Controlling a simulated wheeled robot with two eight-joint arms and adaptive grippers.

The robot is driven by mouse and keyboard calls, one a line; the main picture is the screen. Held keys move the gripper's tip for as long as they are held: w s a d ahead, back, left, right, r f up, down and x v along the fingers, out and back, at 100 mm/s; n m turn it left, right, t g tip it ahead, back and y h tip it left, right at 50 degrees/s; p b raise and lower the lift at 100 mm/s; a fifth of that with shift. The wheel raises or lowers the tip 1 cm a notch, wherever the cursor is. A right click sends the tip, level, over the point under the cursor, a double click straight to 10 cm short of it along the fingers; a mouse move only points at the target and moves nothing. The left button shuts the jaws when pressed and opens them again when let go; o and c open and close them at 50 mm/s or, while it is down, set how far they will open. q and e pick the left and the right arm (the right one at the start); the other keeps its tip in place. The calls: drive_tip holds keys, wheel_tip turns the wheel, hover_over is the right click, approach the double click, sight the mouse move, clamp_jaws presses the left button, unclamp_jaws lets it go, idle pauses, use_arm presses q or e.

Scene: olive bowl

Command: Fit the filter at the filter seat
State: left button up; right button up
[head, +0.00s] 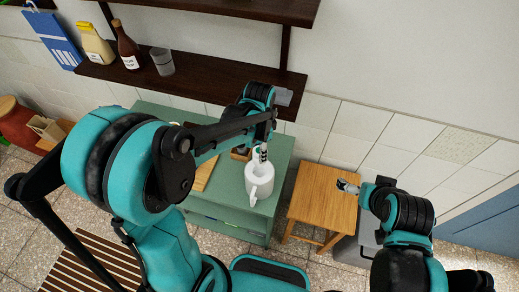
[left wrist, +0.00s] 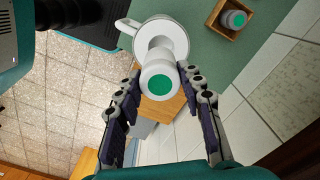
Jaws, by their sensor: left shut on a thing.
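A white filter with a round green top (left wrist: 158,84) is between the fingertips of my left gripper (left wrist: 153,80) in the left wrist view. The gripper is shut on it. Behind the filter in that view is a white jug (left wrist: 175,36) with a handle and a round opening; the filter overlaps its rim, and its lower end is hidden. In the head view my left gripper (head: 261,152) is right over the white jug (head: 261,178) on the green cabinet (head: 228,214). The seat inside cannot be made out. My right gripper (head: 348,186) is near the wooden stool, its fingers too small to read.
A wooden box holding a second green-topped piece (left wrist: 235,19) stands beside the jug. A wooden stool (head: 322,196) is to the right of the cabinet. A dark shelf (head: 190,85) with bottles and a glass (head: 162,61) hangs on the wall behind my left arm.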

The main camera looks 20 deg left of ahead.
use_arm(q)
drive_tip(key=shift+w+f, duration=0.25)
drive_tip(key=shift+f, duration=0.05)
drive_tip(key=shift+f+b, duration=0.25)
drive_tip(key=shift+b, duration=0.2)
drive_tip(key=shift+s+f+b, duration=0.1)
drive_tip(key=shift+f+b, duration=0.2)
wheel_tip(320, 180, down, 4)
drive_tip(key=b, duration=0.3)
drive_tip(key=shift+f+b, duration=0.15)
drive_tip(key=shift+b, duration=0.15)
idle(0.8)
drive_tip(key=shift+f+b, duration=2.3)
drive_tip(key=shift+f, duration=0.15)
